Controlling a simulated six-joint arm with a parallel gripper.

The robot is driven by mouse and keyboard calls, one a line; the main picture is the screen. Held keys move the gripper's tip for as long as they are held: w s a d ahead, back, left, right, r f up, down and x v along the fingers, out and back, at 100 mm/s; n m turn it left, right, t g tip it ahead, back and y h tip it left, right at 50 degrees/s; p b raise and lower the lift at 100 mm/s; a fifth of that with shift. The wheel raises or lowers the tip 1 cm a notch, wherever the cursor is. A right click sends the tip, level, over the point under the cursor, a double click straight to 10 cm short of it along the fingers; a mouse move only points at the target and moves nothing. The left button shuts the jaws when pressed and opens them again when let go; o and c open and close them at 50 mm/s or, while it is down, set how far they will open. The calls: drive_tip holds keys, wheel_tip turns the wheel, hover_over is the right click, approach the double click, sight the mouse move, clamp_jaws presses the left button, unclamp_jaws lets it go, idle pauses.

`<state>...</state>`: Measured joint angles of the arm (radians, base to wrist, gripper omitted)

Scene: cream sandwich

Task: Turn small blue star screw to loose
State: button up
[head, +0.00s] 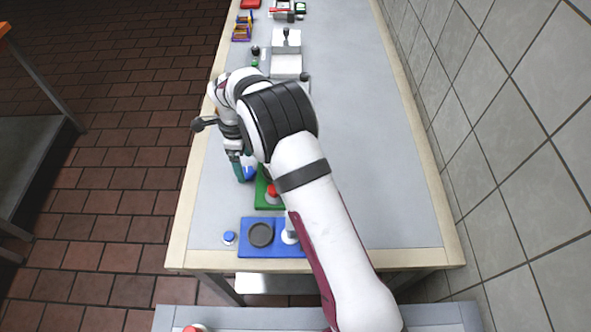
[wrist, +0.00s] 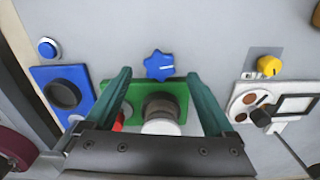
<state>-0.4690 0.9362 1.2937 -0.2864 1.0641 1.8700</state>
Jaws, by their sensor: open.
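The blue star screw (wrist: 158,65) lies on the grey table just past the green panel (wrist: 180,90) in the wrist view. A pale line runs across its face. In the head view the blue star screw (head: 250,174) shows partly, beside my gripper. My gripper (wrist: 159,75) is open and empty, with its two teal fingers apart. In the wrist view the star appears between and slightly beyond the fingertips, and touches neither. In the head view my gripper (head: 240,165) points down at the table's left side. I cannot tell its exact height above the screw.
A blue panel (head: 258,223) with a dark round dial (head: 261,235) sits near the front edge, with a blue button (head: 229,238) beside it. A red part (head: 271,190) is on the green panel. A yellow knob (wrist: 268,66) and white panel (wrist: 245,95) are at right. The table's right side is clear.

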wheel_tip(320, 180, up, 12)
drive_tip(key=s+d+r+n+y, duration=0.1)
drive_tip(key=s+d+r+n, duration=0.2)
drive_tip(key=s+d, duration=0.4)
drive_tip(key=s+d+r+n+y, duration=0.2)
drive_tip(key=s+d+r+n, duration=0.1)
drive_tip(key=s+d, duration=0.4)
drive_tip(key=shift+s+r+n, duration=0.3)
drive_tip(key=shift+s+r, duration=0.15)
drive_tip(key=shift+s, duration=0.7)
drive_tip(key=h, duration=0.3)
hover_over(247, 175)
wheel_tip(247, 175, down, 6)
drive_tip(key=f, duration=1.5)
drive_tip(key=shift+w+a+f, duration=0.25)
drive_tip(key=shift+a+f, duration=0.05)
drive_tip(key=shift+f, duration=0.1)
